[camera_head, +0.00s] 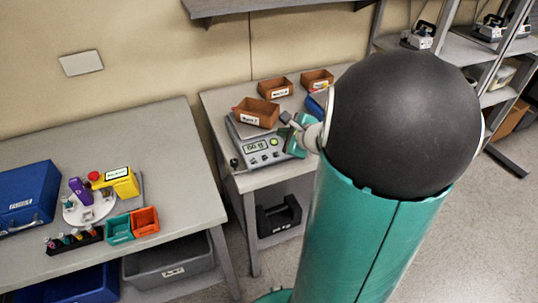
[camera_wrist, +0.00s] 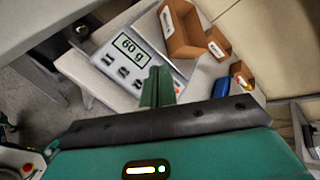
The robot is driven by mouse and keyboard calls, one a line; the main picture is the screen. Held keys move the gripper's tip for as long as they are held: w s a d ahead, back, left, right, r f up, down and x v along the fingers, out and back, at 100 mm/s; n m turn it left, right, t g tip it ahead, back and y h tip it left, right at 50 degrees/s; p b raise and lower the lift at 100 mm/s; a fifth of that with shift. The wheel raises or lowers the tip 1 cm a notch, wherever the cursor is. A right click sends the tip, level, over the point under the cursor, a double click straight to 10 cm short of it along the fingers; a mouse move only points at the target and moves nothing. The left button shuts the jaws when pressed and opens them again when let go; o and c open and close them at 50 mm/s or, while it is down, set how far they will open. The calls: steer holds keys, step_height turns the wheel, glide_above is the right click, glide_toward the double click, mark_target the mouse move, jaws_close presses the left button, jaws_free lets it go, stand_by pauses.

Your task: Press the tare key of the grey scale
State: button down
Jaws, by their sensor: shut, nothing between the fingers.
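The grey scale (camera_head: 266,150) stands on the small table, with a lit display and a row of dark keys on its front panel. In the wrist view the scale (camera_wrist: 111,50) shows a display reading 60 g, with several keys below it. Key labels are too small to read. An open brown bin (camera_head: 256,113) sits on the scale's pan; the bin (camera_wrist: 180,32) also shows in the wrist view. My gripper (camera_wrist: 158,76) is shut and empty, its fingertips over the panel, hiding part of its right side. Whether they touch it cannot be told.
Two more brown bins (camera_head: 275,88) (camera_head: 317,79) and a blue bin (camera_head: 318,103) stand behind and right of the scale. A wall shelf (camera_head: 270,8) hangs above. The left table (camera_head: 150,125) holds bottles, small bins and a blue case (camera_head: 28,195).

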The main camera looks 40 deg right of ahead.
mark_target(276, 154)
steer(key=shift+w+d+f, duration=0.15)
steer(key=shift+w+f, duration=0.2)
steer(key=shift+f, duration=1.1)
steer(key=shift+w+d+f, duration=0.1)
steer(key=shift+w+f, duration=0.3)
steer(key=shift+f, duration=1)
steer(key=shift+w+d+f, duration=0.15)
steer(key=shift+w+f, duration=0.2)
steer(key=shift+f, duration=1.1)
steer(key=shift+w+f, duration=0.15)
steer(key=shift+f, duration=0.25)
